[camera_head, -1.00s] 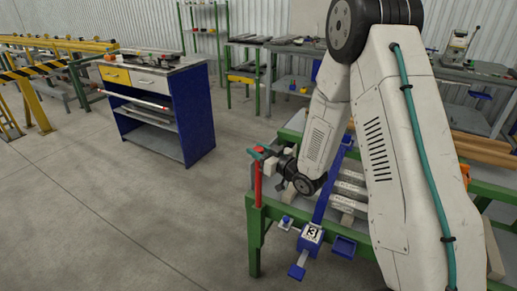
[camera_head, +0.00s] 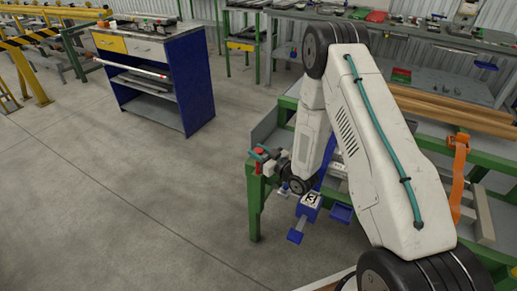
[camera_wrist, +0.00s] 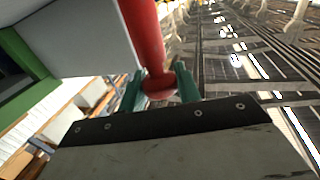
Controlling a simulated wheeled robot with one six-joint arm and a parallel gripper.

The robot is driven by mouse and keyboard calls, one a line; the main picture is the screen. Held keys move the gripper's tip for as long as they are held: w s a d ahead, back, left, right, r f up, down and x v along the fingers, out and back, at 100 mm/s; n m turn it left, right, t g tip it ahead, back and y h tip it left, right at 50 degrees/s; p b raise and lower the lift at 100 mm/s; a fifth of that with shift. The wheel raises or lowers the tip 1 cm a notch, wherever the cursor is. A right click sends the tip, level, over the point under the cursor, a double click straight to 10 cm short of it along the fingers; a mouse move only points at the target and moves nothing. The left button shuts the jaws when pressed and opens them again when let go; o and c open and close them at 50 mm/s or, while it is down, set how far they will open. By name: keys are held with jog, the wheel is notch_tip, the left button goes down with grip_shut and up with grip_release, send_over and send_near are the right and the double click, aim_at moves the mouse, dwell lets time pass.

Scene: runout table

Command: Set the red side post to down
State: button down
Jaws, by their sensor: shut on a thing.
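The red side post (camera_head: 258,169) is at the near-left corner of the green table frame (camera_head: 254,205). Only a short length of it shows in the head view, low against the corner. My gripper (camera_head: 259,154) is around its top end, just above the frame. In the wrist view the red post (camera_wrist: 144,35) runs to a rounded red end between my two teal fingers (camera_wrist: 159,88), which are shut on it. The lower part of the post is hidden in the head view.
A blue bracket with a number tag (camera_head: 311,200) sits right of the post on the table. An orange upright (camera_head: 459,178) stands at the right. A blue workbench (camera_head: 185,85) stands at the back left. The floor left of the table is clear.

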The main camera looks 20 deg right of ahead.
jog(key=c, duration=1)
grip_release()
jog(key=v, duration=0.7)
jog(key=shift+s+d, duration=0.2)
jog(key=shift+s, duration=0.15)
